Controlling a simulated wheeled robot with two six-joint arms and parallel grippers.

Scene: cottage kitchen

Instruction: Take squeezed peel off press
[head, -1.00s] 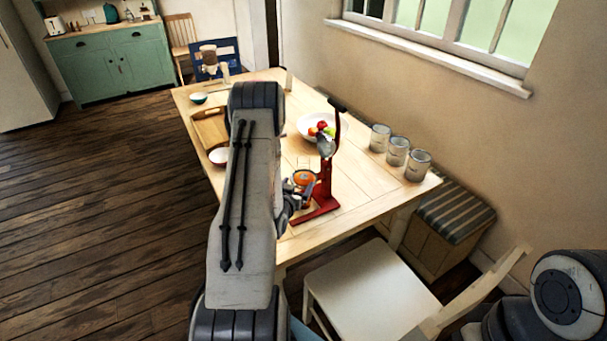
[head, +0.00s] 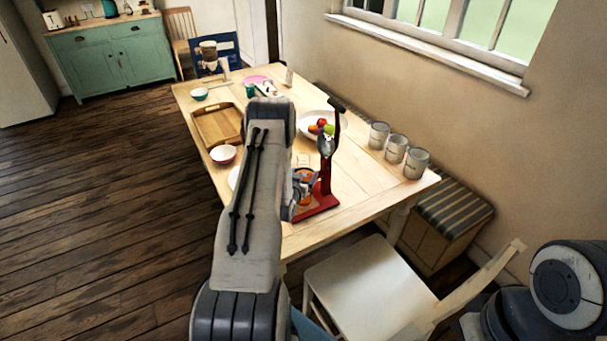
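The red press (head: 326,185) stands near the table's near end, its lever raised. My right gripper is out of view.
A fruit bowl (head: 312,122) stands behind the press, three grey canisters (head: 397,150) to its right. A white chair (head: 365,285) stands at the near side.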

